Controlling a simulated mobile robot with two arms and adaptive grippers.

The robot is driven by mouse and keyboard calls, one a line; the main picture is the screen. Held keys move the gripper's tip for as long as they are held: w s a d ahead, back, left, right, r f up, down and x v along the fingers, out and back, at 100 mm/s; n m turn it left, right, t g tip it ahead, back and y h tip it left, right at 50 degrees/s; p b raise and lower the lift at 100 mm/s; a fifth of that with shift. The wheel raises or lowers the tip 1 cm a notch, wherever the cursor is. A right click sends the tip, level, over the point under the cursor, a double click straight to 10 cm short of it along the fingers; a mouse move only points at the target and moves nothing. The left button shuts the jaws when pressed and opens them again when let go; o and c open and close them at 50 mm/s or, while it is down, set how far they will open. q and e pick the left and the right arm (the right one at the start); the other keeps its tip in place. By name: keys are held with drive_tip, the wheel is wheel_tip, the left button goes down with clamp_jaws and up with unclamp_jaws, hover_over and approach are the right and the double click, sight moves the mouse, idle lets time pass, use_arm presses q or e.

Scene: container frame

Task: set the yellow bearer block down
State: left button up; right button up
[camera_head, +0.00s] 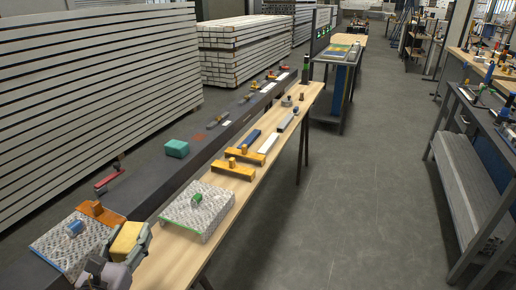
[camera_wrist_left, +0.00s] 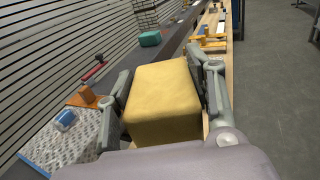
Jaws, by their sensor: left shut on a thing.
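The yellow bearer block (camera_wrist_left: 164,98) is held between the two fingers of my left gripper (camera_wrist_left: 165,95), which is shut on it. In the head view the yellow block (camera_head: 125,239) shows at the lower left, with my left gripper (camera_head: 118,250) around it. It is over or close to the near end of the wooden bench. I cannot tell whether its underside touches anything. My right gripper is not in view.
A grey patterned block (camera_head: 190,222) with a green item (camera_head: 197,197) stands just beyond on the wooden bench (camera_head: 165,264). Another patterned block (camera_head: 52,245) and an orange piece (camera_head: 100,212) lie left. Orange brackets (camera_head: 233,171) lie farther along. A teal box (camera_head: 177,148) stands on the dark beam.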

use_arm(q)
drive_tip(key=w+a, duration=0.1)
drive_tip(key=w+a+r, duration=0.1)
drive_tip(key=shift+a+b, duration=0.4)
wheel_tip(320, 180, down, 16)
drive_tip(key=b, duration=0.5)
drive_tip(key=shift+a+r, duration=0.15)
drive_tip(key=shift+r, duration=0.05)
wheel_tip(320, 180, down, 4)
drive_tip(key=shift+r+b, duration=0.15)
drive_tip(key=shift+b, duration=0.85)
drive_tip(key=shift+f, duration=0.25)
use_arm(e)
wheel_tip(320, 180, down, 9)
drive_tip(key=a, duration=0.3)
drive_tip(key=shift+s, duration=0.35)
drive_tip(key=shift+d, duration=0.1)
